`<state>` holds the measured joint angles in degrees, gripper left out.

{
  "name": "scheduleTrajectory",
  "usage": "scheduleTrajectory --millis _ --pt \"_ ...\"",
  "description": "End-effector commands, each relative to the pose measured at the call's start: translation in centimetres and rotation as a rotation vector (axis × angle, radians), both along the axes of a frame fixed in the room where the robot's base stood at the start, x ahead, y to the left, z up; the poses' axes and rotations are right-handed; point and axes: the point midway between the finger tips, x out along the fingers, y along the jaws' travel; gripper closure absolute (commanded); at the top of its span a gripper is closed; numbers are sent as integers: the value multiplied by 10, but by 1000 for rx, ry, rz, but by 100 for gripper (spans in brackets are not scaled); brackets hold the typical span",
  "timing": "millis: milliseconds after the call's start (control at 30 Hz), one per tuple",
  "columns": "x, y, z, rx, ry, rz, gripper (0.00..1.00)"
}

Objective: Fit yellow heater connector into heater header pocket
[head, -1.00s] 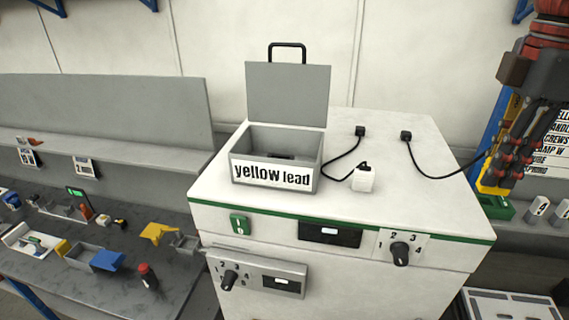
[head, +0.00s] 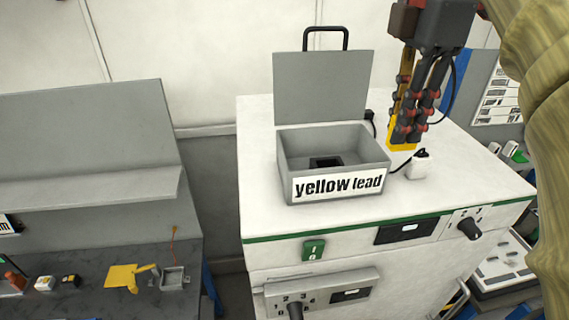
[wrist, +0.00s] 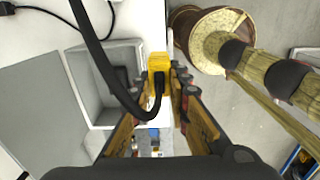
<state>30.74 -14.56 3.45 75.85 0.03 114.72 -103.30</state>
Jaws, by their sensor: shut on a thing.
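My gripper (head: 404,138) is shut on the yellow connector (wrist: 158,64), with a black cable bending away from it in the wrist view. In the head view the yellow connector (head: 402,147) shows at the fingertips, above the white cabinet top and right of the open grey box. The box (head: 284,166) carries a "yellow lead" label and has its lid (head: 320,88) raised. A dark rectangular pocket (head: 326,161) sits on the box floor. In the wrist view the grey box (wrist: 92,70) lies just left of the connector, and the cable partly hides its inside.
A white plug block (head: 419,165) with a black cable stands right of the box, close below my gripper. The cabinet top (head: 258,130) is clear left of the box. Cabinet knobs (head: 468,228) face the front. A workbench (head: 100,300) with small parts is at left.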

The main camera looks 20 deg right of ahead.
Motion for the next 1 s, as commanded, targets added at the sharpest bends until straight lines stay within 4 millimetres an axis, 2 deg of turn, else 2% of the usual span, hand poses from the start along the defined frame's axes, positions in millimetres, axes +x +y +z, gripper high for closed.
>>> scheduleTrajectory --millis 167,533,600,800,1000 --pt "11 5 -7 5 10 26 100" --pt "88 28 -41 5 11 28 100" --pt "97 31 -56 6 12 25 100" --pt "118 37 -83 5 9 24 100" --pt "128 39 -95 5 10 23 100"
